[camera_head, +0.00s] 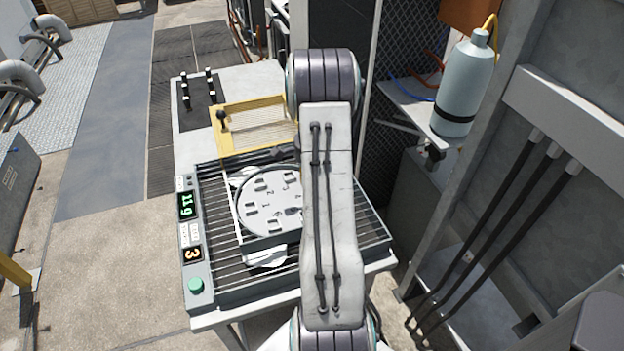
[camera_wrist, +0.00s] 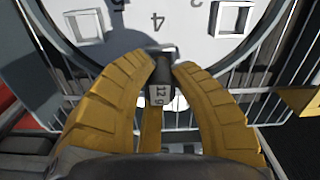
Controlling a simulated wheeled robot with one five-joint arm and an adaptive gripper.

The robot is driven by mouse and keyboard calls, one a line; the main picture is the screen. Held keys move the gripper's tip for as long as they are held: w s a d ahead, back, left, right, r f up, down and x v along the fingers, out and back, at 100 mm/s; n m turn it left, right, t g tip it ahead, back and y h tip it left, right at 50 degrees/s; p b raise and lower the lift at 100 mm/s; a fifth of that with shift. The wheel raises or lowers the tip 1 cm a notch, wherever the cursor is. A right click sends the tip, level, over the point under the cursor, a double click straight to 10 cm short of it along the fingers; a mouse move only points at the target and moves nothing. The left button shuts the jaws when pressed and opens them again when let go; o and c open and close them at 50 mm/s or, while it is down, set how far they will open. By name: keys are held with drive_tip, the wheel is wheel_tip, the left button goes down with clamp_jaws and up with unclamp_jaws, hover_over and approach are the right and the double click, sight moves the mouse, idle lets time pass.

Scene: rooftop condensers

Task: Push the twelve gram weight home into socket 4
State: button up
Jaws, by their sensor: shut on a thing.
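In the wrist view my gripper (camera_wrist: 160,72) has its yellow fingers closed around a small dark weight (camera_wrist: 160,78) with a pale label that reads 12 g. The weight stands at the rim of the white round disc (camera_wrist: 185,22), just below the printed numeral 4. A bit of the socket 4 (camera_wrist: 162,48) rim shows behind the weight's top; the rest is hidden, so I cannot tell how deep the weight sits. In the head view the disc (camera_head: 262,186) lies on a slatted frame, and my arm hides its right part and the weight.
Empty-looking square sockets flank socket 4, one left (camera_wrist: 85,26) and one right (camera_wrist: 231,18). A panel (camera_head: 190,240) with a green display, an orange 3 and a green button (camera_head: 196,285) edges the frame. A yellow-framed tray (camera_head: 252,124) and black rack (camera_head: 198,98) stand behind.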

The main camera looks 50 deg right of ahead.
drive_tip(key=shift+f+b, duration=0.9)
drive_tip(key=shift+f, duration=0.15)
idle(2.8)
drive_tip(key=o, duration=0.8)
drive_tip(key=shift+r, duration=0.1)
wheel_tip(320, 180, up, 12)
drive_tip(key=shift+f, duration=0.1)
